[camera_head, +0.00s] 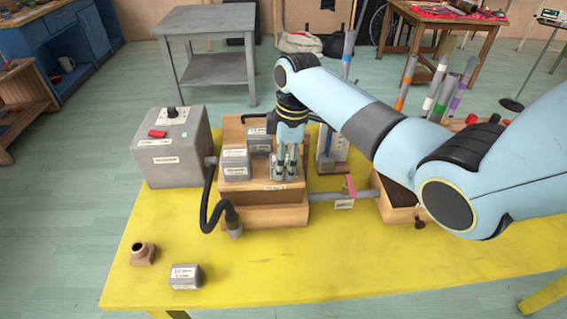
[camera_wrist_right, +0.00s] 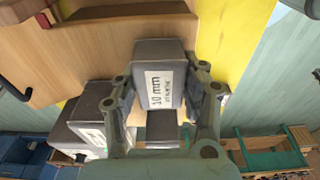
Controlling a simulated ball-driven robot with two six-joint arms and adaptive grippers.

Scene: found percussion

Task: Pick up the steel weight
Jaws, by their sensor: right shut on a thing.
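My right gripper (camera_head: 285,174) points down over the wooden stand (camera_head: 262,214) on the yellow table. In the right wrist view its fingers (camera_wrist_right: 165,112) are shut on the sides of a grey steel weight with a white label reading "10 mm" (camera_wrist_right: 160,85). In the head view the fingers mostly hide this weight. I cannot tell whether it touches the stand. Two similar grey labelled blocks, a near one (camera_head: 235,165) and a far one (camera_head: 259,143), sit just left of the gripper. My left gripper is not in view.
A grey control box (camera_head: 172,150) with a black hose (camera_head: 209,200) stands left of the stand. Another labelled grey block (camera_head: 185,277) and a small brown fitting (camera_head: 143,254) lie at the front left. A grey tube (camera_head: 335,198) lies to the right. The table's front middle is clear.

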